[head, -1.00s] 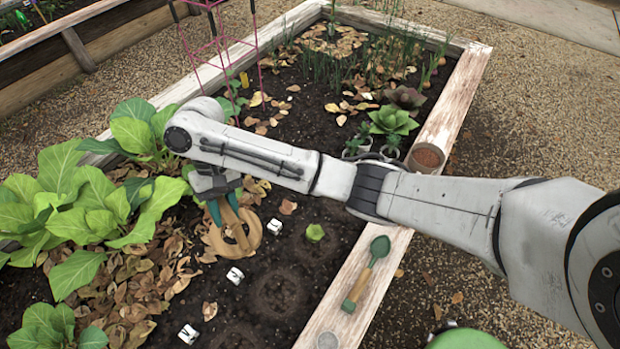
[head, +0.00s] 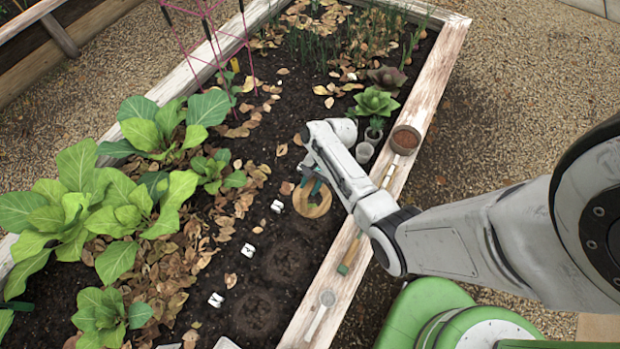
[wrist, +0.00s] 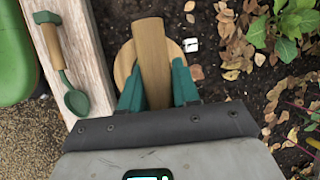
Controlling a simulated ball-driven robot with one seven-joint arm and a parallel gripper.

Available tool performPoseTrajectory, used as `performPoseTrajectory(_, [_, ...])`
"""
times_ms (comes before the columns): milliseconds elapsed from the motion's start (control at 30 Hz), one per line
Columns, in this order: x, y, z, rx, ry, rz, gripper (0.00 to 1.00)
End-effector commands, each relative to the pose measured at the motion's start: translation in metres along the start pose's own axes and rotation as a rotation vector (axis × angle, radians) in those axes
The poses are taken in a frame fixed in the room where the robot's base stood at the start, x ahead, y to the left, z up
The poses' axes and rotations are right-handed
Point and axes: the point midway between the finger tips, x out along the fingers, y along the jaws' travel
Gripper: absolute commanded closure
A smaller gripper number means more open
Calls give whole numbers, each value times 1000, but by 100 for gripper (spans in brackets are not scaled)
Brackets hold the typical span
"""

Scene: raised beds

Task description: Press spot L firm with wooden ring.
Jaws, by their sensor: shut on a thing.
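My gripper (head: 312,186) has teal fingers closed on the upright handle of the wooden ring (head: 323,208). In the wrist view, my gripper (wrist: 158,88) grips the flat wooden handle, and the round ring (wrist: 124,62) shows below it. The ring is over the dark soil near the bed's right board, beside a white marker (head: 277,206). I cannot read its letter surely, so I cannot tell which spot is L. The ring hides the soil under it, and I cannot tell whether it touches.
Round dents (head: 290,260) in the soil and more white markers (head: 248,250) run toward the front. A green trowel (wrist: 75,100) lies on the wooden board (head: 318,290). A brown-filled pot (head: 405,140) stands farther back. Leafy plants (head: 125,205) fill the left.

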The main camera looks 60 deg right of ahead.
Motion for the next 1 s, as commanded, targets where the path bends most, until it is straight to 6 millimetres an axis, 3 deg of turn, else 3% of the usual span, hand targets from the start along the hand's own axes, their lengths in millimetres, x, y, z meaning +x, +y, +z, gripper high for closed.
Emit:
performPoseTrajectory(267, [15,3,-7,0,1,-2,100])
performPoseTrajectory(1000, [83,17,-35,0,0,-2,100])
